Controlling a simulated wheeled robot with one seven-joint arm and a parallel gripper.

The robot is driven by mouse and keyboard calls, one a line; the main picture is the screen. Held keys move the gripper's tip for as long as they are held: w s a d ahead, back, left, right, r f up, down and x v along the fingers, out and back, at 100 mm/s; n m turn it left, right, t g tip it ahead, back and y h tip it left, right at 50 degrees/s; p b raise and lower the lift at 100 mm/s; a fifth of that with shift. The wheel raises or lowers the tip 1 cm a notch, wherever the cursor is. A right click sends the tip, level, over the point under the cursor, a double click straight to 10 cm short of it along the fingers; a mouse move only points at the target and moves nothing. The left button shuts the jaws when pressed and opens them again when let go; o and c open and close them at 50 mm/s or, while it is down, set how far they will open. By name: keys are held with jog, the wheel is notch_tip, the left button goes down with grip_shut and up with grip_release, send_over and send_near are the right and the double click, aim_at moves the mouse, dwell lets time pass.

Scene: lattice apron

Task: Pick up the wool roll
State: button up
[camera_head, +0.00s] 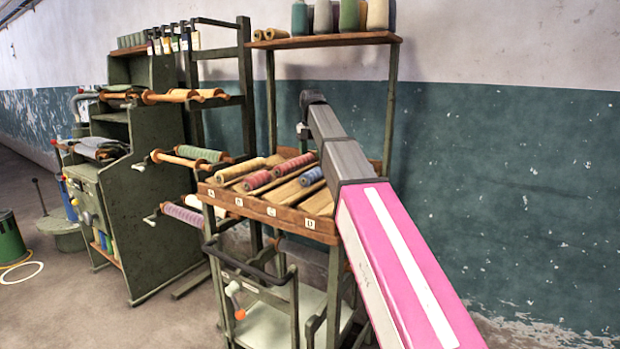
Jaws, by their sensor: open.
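Several wool rolls lie on a sloped wooden tray (270,210) with lettered front labels, on a green metal stand. A long red roll (294,165) lies across its middle, with a shorter reddish roll (259,180) to its left. A blue roll (311,176) lies to the right, beside my arm. A tan roll (240,169) lies at the left end. Which one is the wool roll of the task, I cannot tell. My pink and grey arm reaches up past the tray's right side and hides part of it. I cannot make out my gripper's fingers beyond the dark arm end.
A shelf (330,40) above the tray holds several yarn cones. A green rack (150,180) on the left has rods with green (200,154) and purple rolls (188,213) jutting towards the tray. A green bin (10,238) stands far left. Floor before the rack looks open.

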aim_at(311, 173)
jog(key=f, duration=0.8)
jog(key=shift+s+f, duration=0.2)
jog(key=shift+f, duration=0.2)
jog(key=shift+c, duration=0.3)
jog(key=c, duration=0.6)
